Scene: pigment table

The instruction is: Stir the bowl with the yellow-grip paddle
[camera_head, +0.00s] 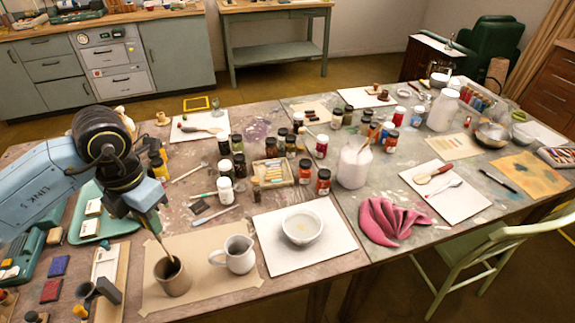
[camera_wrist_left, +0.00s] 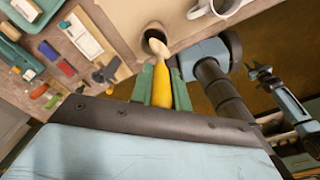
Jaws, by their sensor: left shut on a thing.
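My left gripper (camera_head: 150,216) is shut on the yellow-grip paddle (camera_head: 161,244), over the front left of the table. In the left wrist view the yellow grip (camera_wrist_left: 161,88) sits between the green fingers. The paddle's pale end points down at the mouth of a brown cup (camera_head: 173,281); its tip is partly hidden there. The white bowl (camera_head: 302,228) stands upright on a white sheet to the right, apart from the paddle, with a little yellow inside. My right gripper (camera_wrist_left: 262,74) shows small in the left wrist view; its jaws are unclear.
A pink cloth (camera_head: 390,222) lies right of the bowl. Several paint jars and a wooden tray (camera_head: 272,173) stand behind. A green tray (camera_head: 95,227) lies left.

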